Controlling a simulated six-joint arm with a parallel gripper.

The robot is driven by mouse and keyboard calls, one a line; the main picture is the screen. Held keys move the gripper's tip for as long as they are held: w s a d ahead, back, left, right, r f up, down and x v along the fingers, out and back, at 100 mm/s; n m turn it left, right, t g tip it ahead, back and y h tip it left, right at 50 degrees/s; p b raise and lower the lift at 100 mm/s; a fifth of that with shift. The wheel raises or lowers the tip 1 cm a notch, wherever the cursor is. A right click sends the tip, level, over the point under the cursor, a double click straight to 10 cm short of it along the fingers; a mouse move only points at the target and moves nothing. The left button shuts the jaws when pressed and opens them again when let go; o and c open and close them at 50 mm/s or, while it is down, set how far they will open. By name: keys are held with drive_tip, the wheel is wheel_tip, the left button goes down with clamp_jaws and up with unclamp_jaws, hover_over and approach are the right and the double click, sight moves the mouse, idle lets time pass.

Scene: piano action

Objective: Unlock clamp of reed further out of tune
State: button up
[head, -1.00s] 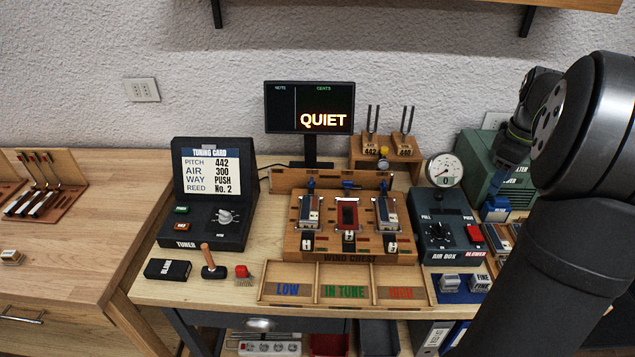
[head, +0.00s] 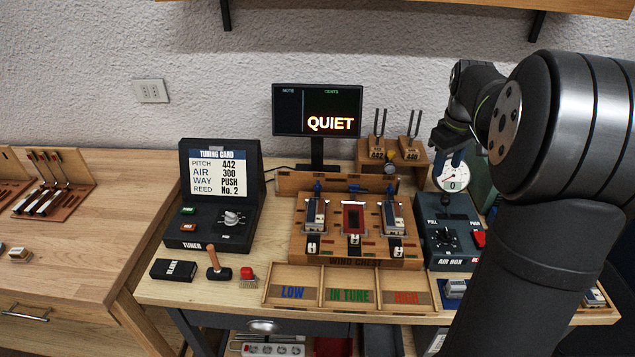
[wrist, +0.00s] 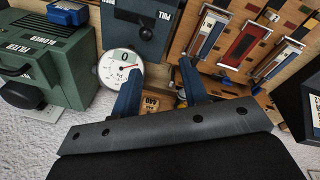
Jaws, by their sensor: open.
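The wooden wind chest (head: 375,263) stands mid-bench. It holds a left reed (head: 315,217) and a right reed (head: 394,218), each in a metal frame, with a red bed (head: 353,217) between them. Small blue levers sit at the chest's back; their positions are too small to tell. The tuner display (head: 317,110) reads QUIET. My gripper (head: 450,160) is open and empty, right of the chest by the gauge. In the wrist view, my two blue fingers (wrist: 158,72) are spread, with the chest (wrist: 190,15) beyond them to the upper right.
The air box (head: 455,240) and pressure gauge (head: 452,178), reading 0, are right of the chest. Tuning forks (head: 393,150) stand behind. A LOW, IN TUNE and HIGH tray (head: 345,305) lies in front.

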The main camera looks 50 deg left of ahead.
drive_tip(key=s+a+m+t, duration=0.1)
drive_tip(key=s+a, duration=0.3)
drive_tip(key=a, duration=0.2)
drive_tip(key=s+a+m, duration=0.2)
drive_tip(key=s+a, duration=0.2)
drive_tip(key=a, duration=0.3)
drive_tip(key=m+y, duration=0.2)
drive_tip(key=m, duration=0.1)
approach(318, 184)
drive_tip(key=shift+t, duration=0.3)
drive_tip(key=x, duration=0.8)
drive_tip(key=shift+s+a+f, duration=0.1)
drive_tip(key=shift+s+f, duration=0.1)
drive_tip(key=shift+f, duration=0.05)
clamp_jaws()
